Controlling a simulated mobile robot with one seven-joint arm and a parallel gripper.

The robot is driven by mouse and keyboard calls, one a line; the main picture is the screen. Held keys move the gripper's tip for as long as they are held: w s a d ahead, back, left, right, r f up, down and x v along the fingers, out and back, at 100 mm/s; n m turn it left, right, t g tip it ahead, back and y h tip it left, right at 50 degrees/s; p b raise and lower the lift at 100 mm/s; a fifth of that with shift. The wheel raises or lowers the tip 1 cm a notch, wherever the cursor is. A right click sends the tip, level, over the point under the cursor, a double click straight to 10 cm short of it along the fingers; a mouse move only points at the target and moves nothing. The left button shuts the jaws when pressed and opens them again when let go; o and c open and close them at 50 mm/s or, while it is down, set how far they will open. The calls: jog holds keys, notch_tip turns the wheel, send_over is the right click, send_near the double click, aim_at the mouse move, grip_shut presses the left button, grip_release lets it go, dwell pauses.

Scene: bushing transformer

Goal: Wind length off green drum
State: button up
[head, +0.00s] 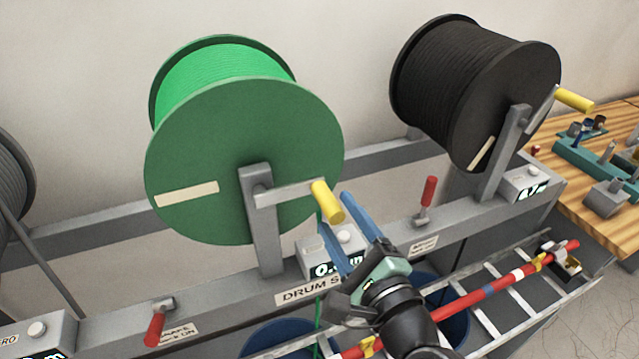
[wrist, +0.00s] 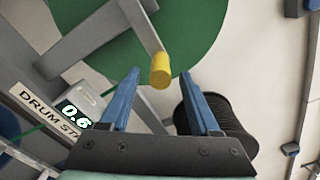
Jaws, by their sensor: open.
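The green drum (head: 240,165) is mounted on a grey stand, with green cable wound on it. Its crank arm points right and ends in a yellow handle (head: 327,202). My gripper (head: 338,228) is at the handle, with its blue fingers open. In the wrist view the yellow handle (wrist: 160,70) lies between and just beyond the two fingertips; I see no contact. A counter (wrist: 77,112) beside the drum reads about 0.6. In the head view my gripper partly covers this counter (head: 325,262). A green cable runs down from the drum past the stand.
A black drum (head: 470,85) with its own yellow handle (head: 573,99) stands at the right. Red levers (head: 427,192) and (head: 155,325) sit on the stand rail. Blue bins (head: 280,338), a ladder and a red pole lie below. A wooden bench (head: 610,215) is at far right.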

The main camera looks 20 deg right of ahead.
aim_at(324, 195)
jog(key=w+p, duration=0.1)
jog(key=w, duration=0.5)
jog(key=shift+w+a, duration=0.1)
jog(key=shift+w, duration=0.1)
grip_shut()
dwell(0.3)
